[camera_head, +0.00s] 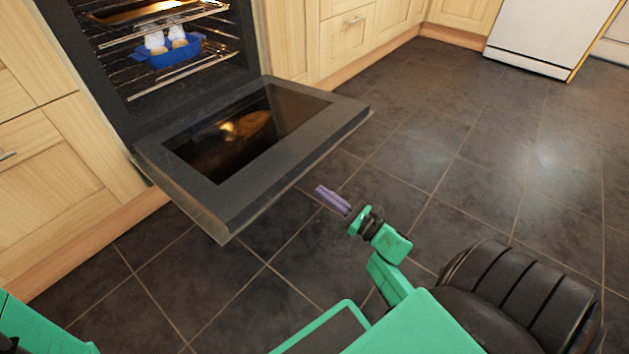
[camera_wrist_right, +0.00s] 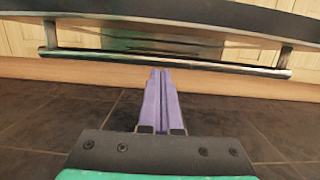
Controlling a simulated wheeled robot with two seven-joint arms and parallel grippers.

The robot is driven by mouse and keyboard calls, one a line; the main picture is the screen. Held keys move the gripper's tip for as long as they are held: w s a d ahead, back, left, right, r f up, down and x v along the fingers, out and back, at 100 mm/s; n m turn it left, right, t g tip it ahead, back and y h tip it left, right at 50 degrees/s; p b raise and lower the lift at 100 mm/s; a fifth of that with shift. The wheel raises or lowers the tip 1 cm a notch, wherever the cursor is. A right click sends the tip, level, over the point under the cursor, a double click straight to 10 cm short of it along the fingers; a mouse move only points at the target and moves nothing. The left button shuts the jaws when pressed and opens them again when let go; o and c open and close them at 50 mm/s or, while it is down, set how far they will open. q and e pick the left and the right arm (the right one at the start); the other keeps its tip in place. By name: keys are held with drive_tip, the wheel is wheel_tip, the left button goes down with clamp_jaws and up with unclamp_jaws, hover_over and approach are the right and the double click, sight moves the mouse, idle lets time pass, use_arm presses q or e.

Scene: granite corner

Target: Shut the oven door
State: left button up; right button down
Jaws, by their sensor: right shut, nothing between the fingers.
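The oven door (camera_head: 330,108) is open, folded down and lying about level in front of the oven (camera_head: 115,122). Its dark glass shows a reflection. My right gripper (camera_head: 327,194) is shut and empty, just in front of the door's outer edge and apart from it in the head view. In the right wrist view its purple fingers (camera_wrist_right: 160,90) point toward the metal door handle (camera_wrist_right: 165,62), which runs across below the door edge (camera_wrist_right: 180,22). I cannot tell whether the fingertips touch the handle. The left gripper does not show; only a bit of my left arm is at the lower left.
Inside the oven, a blue dish (camera_head: 172,52) with pale items sits on a wire rack (camera_head: 135,95), below a tray (camera_head: 150,10). Wooden cabinets (camera_head: 70,150) flank the oven. The dark tiled floor (camera_head: 450,150) is clear to the right, up to a white appliance (camera_head: 545,35).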

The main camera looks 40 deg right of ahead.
drive_tip(key=w+r, duration=0.1)
drive_tip(key=r, duration=0.1)
drive_tip(key=w+a+r, duration=0.1)
drive_tip(key=w+r, duration=0.1)
drive_tip(key=shift+w+r+b, duration=0.1)
drive_tip(key=shift+r+b, duration=0.15)
drive_tip(key=shift+b, duration=0.05)
drive_tip(key=shift+r, duration=0.15)
